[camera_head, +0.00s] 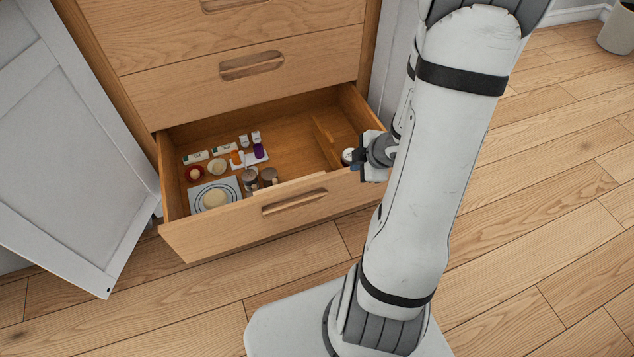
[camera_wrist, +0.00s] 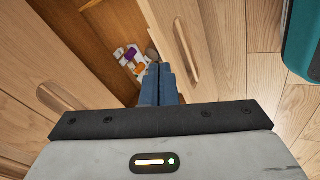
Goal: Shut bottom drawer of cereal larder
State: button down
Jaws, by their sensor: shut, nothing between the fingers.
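The bottom drawer (camera_head: 290,222) of the wooden larder (camera_head: 130,60) is pulled well out. It holds small jars, bottles, boxes and a plate (camera_head: 214,196), with a wooden divider towards its right side. My gripper (camera_head: 358,160) is at the right end of the drawer, near the top of the front panel; my arm partly hides that end. In the wrist view the blue fingers (camera_wrist: 159,85) are together and empty, close to the drawer front (camera_wrist: 187,40) in that picture. I cannot tell whether they touch it.
A closed drawer (camera_head: 240,75) sits directly above. A grey-white door (camera_head: 70,150) stands swung open at the left, its lower corner near the drawer's left end. A bin (camera_head: 615,28) stands far right.

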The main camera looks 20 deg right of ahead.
notch_tip(320, 180, down, 6)
jog(key=s+a+n+y+b, duration=0.2)
jog(key=a+y, duration=0.1)
jog(key=b, duration=0.7)
send_near(313, 189)
jog(key=x, duration=0.4)
jog(key=shift+w+a, duration=0.1)
jog(key=shift+w, duration=0.15)
